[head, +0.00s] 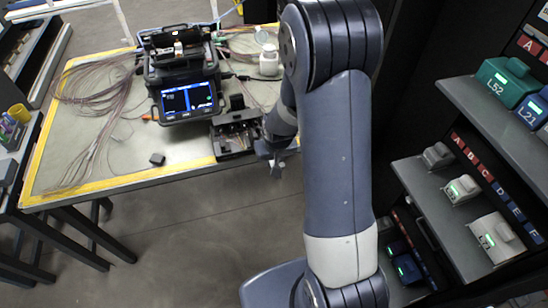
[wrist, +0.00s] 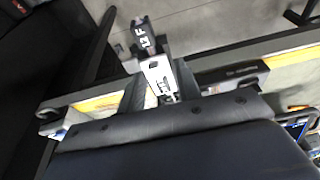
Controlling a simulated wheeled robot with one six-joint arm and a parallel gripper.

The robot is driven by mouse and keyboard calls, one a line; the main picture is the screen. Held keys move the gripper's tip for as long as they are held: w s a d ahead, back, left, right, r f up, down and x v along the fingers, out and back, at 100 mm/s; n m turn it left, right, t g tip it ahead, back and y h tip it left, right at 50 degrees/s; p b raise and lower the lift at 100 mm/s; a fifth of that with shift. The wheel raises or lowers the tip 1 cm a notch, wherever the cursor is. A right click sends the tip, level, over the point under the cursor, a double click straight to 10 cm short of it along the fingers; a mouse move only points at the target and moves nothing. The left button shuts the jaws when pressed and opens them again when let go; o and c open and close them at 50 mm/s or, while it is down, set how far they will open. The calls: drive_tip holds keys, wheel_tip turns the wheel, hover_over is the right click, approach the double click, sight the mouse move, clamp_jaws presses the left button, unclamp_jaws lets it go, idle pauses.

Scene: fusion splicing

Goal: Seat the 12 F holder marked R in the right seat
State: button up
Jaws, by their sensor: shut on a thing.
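The holder marked 12 F (wrist: 146,38) is between the fingers of my gripper (wrist: 158,85) in the wrist view. It has a dark end with white lettering and a pale block with small dark markings; I cannot make out an R. My gripper is shut on it. In the head view my gripper (head: 277,163) is just off the table's front edge, right of the black tray, and the holder is too small to make out clearly. The black fusion splicer (head: 180,68) stands on the table with its screen lit. Its right seat is too small to tell.
The black tray (head: 233,142) with small tools sits at the table's front edge. A small dark block (head: 157,159) lies left of it. Loose fibres (head: 95,85) cover the table's left part. Shelves with labelled boxes (head: 463,190) stand at the right. Bare floor lies before the table.

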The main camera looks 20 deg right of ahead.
wheel_tip(320, 180, up, 11)
drive_tip(key=p, duration=1.1)
drive_tip(key=w+a+r+n+y, duration=0.1)
drive_tip(key=w+a+r+n, duration=0.2)
drive_tip(key=w, duration=0.5)
drive_tip(key=w+a+r+n+y, duration=0.1)
drive_tip(key=w+a+n, duration=0.25)
drive_tip(key=w, duration=0.45)
drive_tip(key=w+a+r+n+g+y, duration=0.1)
drive_tip(key=w+a+r+n+g, duration=0.2)
drive_tip(key=w+a+r+n, duration=0.4)
drive_tip(key=a+r+n, duration=0.3)
drive_tip(key=n, duration=0.1)
drive_tip(key=shift+w+a+r+b, duration=0.3)
drive_tip(key=shift+a+r, duration=0.05)
